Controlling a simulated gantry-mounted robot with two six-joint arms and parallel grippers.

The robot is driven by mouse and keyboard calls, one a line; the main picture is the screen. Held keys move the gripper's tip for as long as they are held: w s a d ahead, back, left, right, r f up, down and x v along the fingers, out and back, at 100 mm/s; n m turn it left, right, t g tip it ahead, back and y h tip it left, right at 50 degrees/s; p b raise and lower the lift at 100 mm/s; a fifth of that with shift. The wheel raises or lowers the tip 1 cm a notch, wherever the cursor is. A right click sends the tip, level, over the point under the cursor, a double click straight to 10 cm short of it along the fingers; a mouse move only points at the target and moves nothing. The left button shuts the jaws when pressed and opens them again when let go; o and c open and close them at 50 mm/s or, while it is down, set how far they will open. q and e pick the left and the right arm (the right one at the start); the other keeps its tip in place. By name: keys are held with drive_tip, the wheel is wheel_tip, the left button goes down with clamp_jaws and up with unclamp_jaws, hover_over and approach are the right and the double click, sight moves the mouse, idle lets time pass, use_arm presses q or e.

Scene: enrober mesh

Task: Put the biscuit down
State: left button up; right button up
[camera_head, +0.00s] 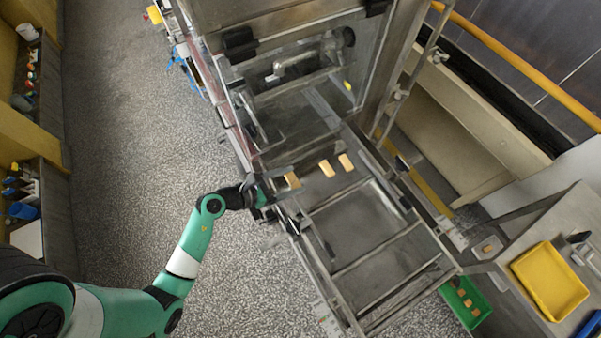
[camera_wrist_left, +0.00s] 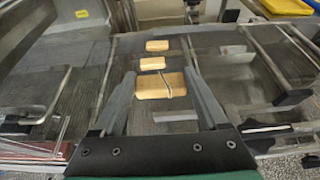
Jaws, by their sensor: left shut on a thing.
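My left gripper (camera_wrist_left: 161,90) is shut on a pale rectangular biscuit (camera_wrist_left: 152,86), seen between the fingertips in the left wrist view. In the head view the held biscuit (camera_head: 292,181) shows at the left edge of the enrober mesh (camera_wrist_left: 120,80). I cannot tell whether it touches the mesh. Two more biscuits lie beyond it in a row, a middle one (camera_head: 327,168) and a far one (camera_head: 346,162). They also show in the left wrist view, the middle one (camera_wrist_left: 152,63) and the far one (camera_wrist_left: 157,45). My right gripper is not in view.
The enrober's metal frame and clear guard (camera_head: 300,70) stand behind the mesh. Open frame bars (camera_head: 380,265) extend toward the front right. A green crate with several biscuits (camera_head: 446,289) and a yellow tray (camera_head: 518,268) are at the right.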

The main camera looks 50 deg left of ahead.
use_arm(q)
drive_tip(key=s+d+r, duration=0.1)
drive_tip(key=s+r, duration=0.2)
drive_tip(key=s, duration=0.5)
drive_tip(key=shift+s+d+r, duration=0.3)
drive_tip(key=shift+r, duration=0.05)
drive_tip(key=shift+a, duration=0.1)
